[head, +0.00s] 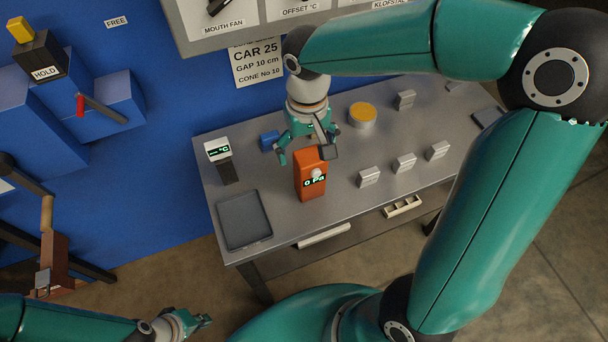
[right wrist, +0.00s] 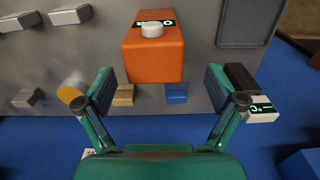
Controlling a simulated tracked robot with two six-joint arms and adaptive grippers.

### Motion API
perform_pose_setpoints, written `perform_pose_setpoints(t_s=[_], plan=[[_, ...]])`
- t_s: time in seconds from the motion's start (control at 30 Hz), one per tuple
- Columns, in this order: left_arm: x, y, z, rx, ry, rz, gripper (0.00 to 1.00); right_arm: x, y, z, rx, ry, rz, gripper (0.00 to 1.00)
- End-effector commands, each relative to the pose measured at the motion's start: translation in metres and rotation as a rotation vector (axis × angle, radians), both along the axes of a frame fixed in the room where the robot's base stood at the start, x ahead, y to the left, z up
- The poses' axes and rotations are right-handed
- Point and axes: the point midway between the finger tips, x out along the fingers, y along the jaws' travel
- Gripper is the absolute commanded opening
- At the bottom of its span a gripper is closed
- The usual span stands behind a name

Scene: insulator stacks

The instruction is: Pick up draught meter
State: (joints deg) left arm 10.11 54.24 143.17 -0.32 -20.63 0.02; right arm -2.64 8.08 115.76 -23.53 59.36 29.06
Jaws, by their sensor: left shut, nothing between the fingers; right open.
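The draught meter (head: 311,176) is an orange box with a white knob and a dark display reading "0 Pa". It stands upright on the grey table (head: 285,220). In the right wrist view the draught meter (right wrist: 153,52) sits ahead of the fingers, between their lines. My right gripper (head: 306,152) is open and empty, just behind and above the meter; its fingers also show in the right wrist view (right wrist: 163,92). Whether a finger touches the meter I cannot tell. My left gripper (head: 206,321) is shut and empty at the lower left, away from the table.
A °C meter (head: 218,152) and a dark tray (head: 244,221) are left of the draught meter. A blue block (head: 269,141) lies behind it. A yellow-topped tin (head: 362,115) and several grey blocks (head: 404,163) stand to the right. A blue wall stands behind the table.

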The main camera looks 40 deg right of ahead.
Motion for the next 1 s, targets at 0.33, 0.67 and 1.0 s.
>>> perform_pose_setpoints(t_s=[0.33, 0.67, 1.0], plan=[[0.000, 0.000, 0.003, 0.000, 0.000, 0.000, 0.00, -0.004, -0.003, -0.027, 0.000, 0.005, -0.001, 0.94], [0.000, 0.000, 0.005, 0.000, 0.000, 0.000, 0.00, -0.004, -0.005, -0.062, 0.001, 0.000, -0.002, 0.94], [0.000, 0.000, 0.005, 0.000, 0.000, 0.000, 0.00, -0.004, -0.005, -0.062, 0.001, 0.000, -0.002, 0.70]])
